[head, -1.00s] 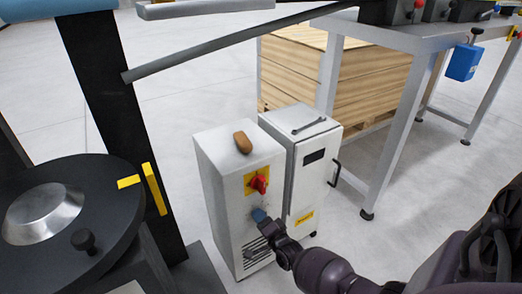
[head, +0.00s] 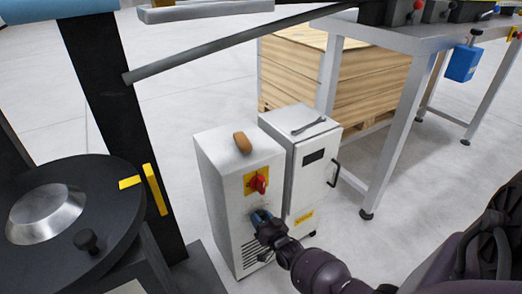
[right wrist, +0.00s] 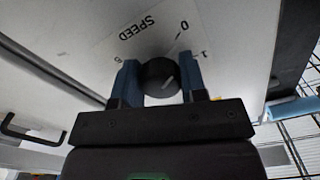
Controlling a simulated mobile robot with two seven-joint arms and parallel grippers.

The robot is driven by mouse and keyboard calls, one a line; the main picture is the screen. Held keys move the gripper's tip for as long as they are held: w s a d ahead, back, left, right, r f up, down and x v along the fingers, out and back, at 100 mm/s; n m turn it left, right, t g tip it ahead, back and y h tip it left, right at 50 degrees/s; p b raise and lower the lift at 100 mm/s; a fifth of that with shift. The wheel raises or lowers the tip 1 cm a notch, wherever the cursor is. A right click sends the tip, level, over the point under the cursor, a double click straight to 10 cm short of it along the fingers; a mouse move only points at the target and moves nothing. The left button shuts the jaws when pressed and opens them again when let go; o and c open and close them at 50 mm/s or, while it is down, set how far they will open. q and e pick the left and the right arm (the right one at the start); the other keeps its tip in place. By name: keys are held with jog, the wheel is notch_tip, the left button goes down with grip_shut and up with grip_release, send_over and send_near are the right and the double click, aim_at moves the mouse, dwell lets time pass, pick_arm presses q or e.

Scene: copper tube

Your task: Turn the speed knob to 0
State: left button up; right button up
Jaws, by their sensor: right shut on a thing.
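The black speed knob (right wrist: 160,76) is on the front of a white cabinet (head: 228,215), beside a label reading SPEED (right wrist: 137,28). In the right wrist view a 0 shows at the knob's upper right and a 1 further right. My right gripper (right wrist: 160,82) is shut on the knob, one blue finger on each side. In the head view the gripper (head: 261,217) hides the knob. My left gripper is not in view.
A red switch on a yellow plate (head: 250,178) sits just above my gripper. A brown object (head: 242,143) lies on the cabinet top. A second white cabinet (head: 308,185) with a black handle stands close on the right. A dark round table (head: 110,190) is at left.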

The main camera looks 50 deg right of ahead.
jog(key=shift+d+n, duration=0.1)
jog(key=shift+n, duration=0.4)
jog(key=o, duration=0.9)
jog(key=shift+o, duration=0.2)
jog(key=shift+s, duration=0.15)
pick_arm(q)
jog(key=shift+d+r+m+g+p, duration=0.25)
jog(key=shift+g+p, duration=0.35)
jog(key=shift+p, duration=0.8)
pick_arm(e)
jog(key=v, duration=1)
jog(key=shift+s, duration=0.25)
jog(key=shift+s, duration=0.1)
